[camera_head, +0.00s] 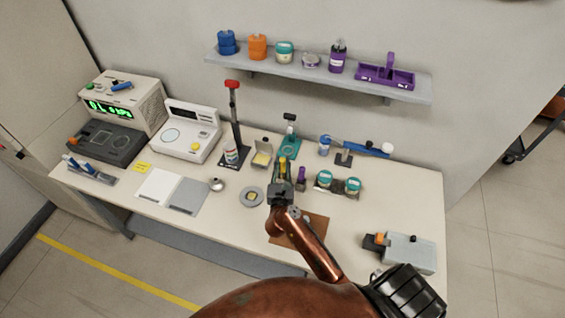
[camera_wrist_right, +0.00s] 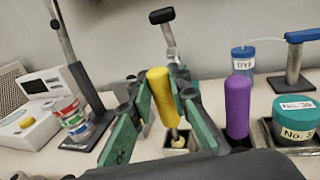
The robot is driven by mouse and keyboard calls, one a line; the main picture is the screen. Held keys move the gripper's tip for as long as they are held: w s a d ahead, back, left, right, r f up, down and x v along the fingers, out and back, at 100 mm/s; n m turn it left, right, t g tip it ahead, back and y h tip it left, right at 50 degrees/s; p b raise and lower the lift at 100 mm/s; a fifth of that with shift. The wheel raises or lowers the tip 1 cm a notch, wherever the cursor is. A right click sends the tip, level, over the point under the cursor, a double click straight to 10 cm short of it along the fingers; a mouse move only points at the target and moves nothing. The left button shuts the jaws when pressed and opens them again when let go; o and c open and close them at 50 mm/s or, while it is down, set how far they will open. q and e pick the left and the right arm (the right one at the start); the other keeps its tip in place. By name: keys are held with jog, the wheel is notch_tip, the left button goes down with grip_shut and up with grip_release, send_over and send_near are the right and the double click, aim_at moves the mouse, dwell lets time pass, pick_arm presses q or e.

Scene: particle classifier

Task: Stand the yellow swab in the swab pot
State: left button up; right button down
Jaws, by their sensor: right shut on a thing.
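The yellow swab (camera_wrist_right: 162,98) stands between the green-padded fingers of my right gripper (camera_wrist_right: 166,115), which are shut on it. It looks nearly upright, leaning slightly. It also shows as a small yellow piece in the head view (camera_head: 283,163), above my right gripper (camera_head: 281,186). Below and behind it in the wrist view is a grey holder with a pale yellow round piece (camera_wrist_right: 178,142); I cannot tell whether the swab touches it. A purple-topped piece (camera_wrist_right: 237,105) stands in a dark holder to the right. I cannot tell which vessel is the swab pot. My left gripper is out of view.
Teal-lidded jars (camera_wrist_right: 296,115) stand right of the purple piece (camera_head: 300,175). A blue-lidded pot (camera_wrist_right: 243,60) is behind. A tall red-topped stand (camera_head: 234,115) and a scale (camera_head: 187,135) are to the left. The table (camera_head: 225,228) has bare room at its front.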

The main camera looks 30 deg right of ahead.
jog(key=c, duration=1.8)
grip_release()
jog(key=shift+r, duration=0.45)
jog(key=shift+s+a+r+p, duration=0.15)
jog(key=shift+s+p, duration=0.05)
jog(key=shift+p, duration=0.15)
jog(key=b+v, duration=0.1)
jog(key=v, duration=1)
jog(key=shift+s+a, duration=0.15)
jog(key=shift+a, duration=0.1)
